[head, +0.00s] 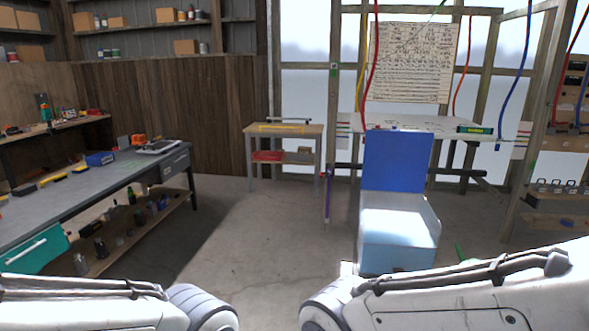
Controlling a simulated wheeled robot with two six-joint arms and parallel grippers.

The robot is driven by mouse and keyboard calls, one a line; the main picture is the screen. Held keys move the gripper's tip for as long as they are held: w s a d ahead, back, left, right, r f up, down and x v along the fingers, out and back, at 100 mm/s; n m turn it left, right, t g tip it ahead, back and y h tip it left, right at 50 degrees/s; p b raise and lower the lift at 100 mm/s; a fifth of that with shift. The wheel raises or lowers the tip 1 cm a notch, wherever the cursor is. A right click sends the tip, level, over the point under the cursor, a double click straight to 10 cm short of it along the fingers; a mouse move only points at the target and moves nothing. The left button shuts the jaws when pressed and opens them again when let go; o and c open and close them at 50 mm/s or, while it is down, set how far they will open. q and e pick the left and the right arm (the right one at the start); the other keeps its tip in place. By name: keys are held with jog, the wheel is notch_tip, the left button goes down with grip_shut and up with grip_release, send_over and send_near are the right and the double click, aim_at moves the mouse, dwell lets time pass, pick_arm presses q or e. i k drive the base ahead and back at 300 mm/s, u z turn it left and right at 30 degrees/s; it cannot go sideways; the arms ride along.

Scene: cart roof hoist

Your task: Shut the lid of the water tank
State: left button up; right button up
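A light-blue box (396,252), which looks like the water tank, stands on the floor right of centre. Its top is open and a pale inside shows. A darker blue panel (397,161), which looks like its lid, stands upright at the back edge of the box. Only parts of my two white arms show along the bottom edge, the right one in front of the box's lower part. Neither gripper is in view.
A grey workbench (95,182) with tools runs along the left. A small wooden table (285,132) stands at the back. A white table (350,125) stands behind the tank, with coloured hoses hanging above. The concrete floor (265,225) between bench and tank is clear.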

aim_at(396, 161)
jog(key=k, duration=0.5)
jog(key=u, duration=0.5)
jog(key=i, duration=5.5)
jog(key=z, duration=4.4)
jog(key=i, duration=0.95)
jog(key=z, duration=0.1)
